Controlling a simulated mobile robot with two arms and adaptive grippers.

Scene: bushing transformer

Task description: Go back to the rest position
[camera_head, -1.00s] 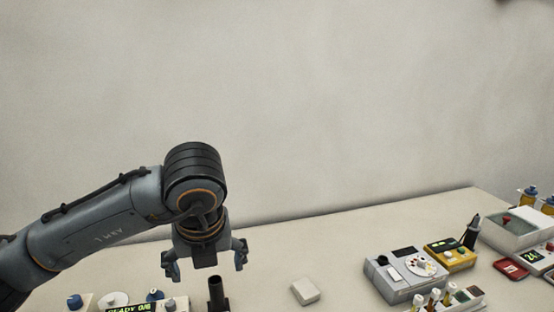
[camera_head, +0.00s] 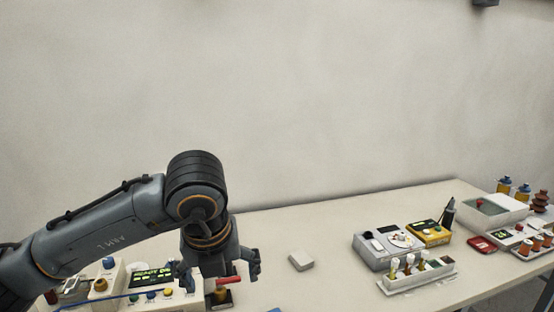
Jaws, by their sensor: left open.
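My left arm comes in from the left, and my left gripper (camera_head: 217,272) hangs fingers-down over the left part of the table. Its fingers are spread and no object shows held between them. A red rod-like piece (camera_head: 230,281) with a dark base shows just below the gripper, partly hidden by it. I cannot tell whether the gripper touches it. My right gripper is not in view.
A cream device with a green display (camera_head: 152,277) stands left of the gripper. A small white block (camera_head: 301,261) lies to its right. A grey instrument (camera_head: 385,247), a yellow meter (camera_head: 430,233) and a vial rack (camera_head: 418,276) stand farther right. The table (camera_head: 310,225) is clear behind the block.

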